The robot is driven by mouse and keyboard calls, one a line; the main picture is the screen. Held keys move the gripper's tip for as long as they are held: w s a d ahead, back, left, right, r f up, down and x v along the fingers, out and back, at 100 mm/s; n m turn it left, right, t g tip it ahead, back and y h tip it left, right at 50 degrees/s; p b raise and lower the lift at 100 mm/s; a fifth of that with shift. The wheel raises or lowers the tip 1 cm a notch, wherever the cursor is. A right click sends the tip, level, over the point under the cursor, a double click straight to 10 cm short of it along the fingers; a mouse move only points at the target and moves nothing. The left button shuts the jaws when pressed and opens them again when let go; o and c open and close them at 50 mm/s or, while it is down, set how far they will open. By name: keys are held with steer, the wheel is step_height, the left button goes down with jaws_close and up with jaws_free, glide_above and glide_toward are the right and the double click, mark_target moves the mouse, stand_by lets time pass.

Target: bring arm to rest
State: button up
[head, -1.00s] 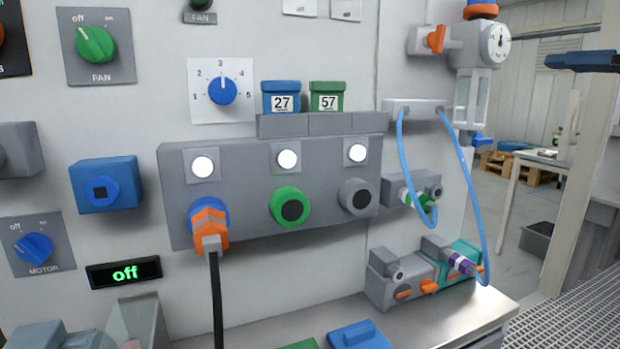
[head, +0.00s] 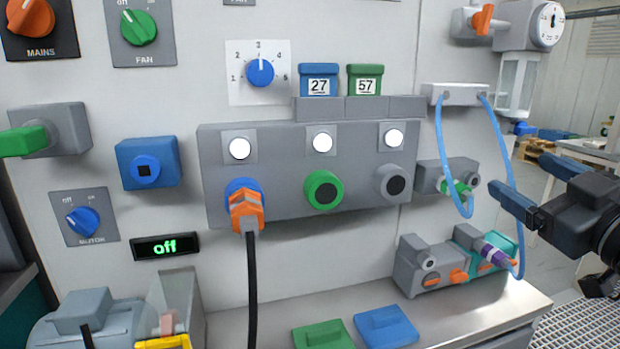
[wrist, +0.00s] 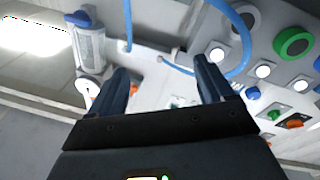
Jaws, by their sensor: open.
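My gripper (head: 538,188) is at the right of the head view, in front of the panel's right side, with its dark blue fingers pointing left. It is open and empty. In the wrist view my gripper (wrist: 165,85) shows its two fingers spread apart, with nothing between them but the panel beyond. Part of my arm is cut off by the right edge of the head view.
A grey socket box (head: 300,200) holds an orange plug (head: 246,210) with a black cable. Blue hoses (head: 505,150) hang from a white block (head: 455,94) near my gripper. Blue (head: 387,326) and green (head: 323,335) lids lie on the bench. The display (head: 165,246) reads "off".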

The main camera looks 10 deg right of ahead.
steer(key=s+a+f+m+g+h, duration=0.1)
steer(key=s+a+f+m, duration=0.1)
steer(key=s+a+f, duration=0.35)
steer(key=s+a+f+m+g, duration=0.1)
steer(key=s+a+f+m, duration=0.1)
steer(key=f, duration=0.6)
steer(key=s+a+f+m+g+h, duration=0.1)
steer(key=s+a+f+m, duration=0.1)
steer(key=s+a+f, duration=0.35)
steer(key=s+a+f+y, duration=0.1)
steer(key=s+a+f, duration=0.1)
steer(key=s, duration=0.8)
steer(key=s+a+f+n+g+y+p, duration=0.1)
steer(key=s+a+f+y, duration=0.1)
steer(key=s, duration=0.9)
steer(key=shift+a+f+n+p, duration=0.3)
steer(key=shift+a+f, duration=0.05)
steer(key=shift+f, duration=0.05)
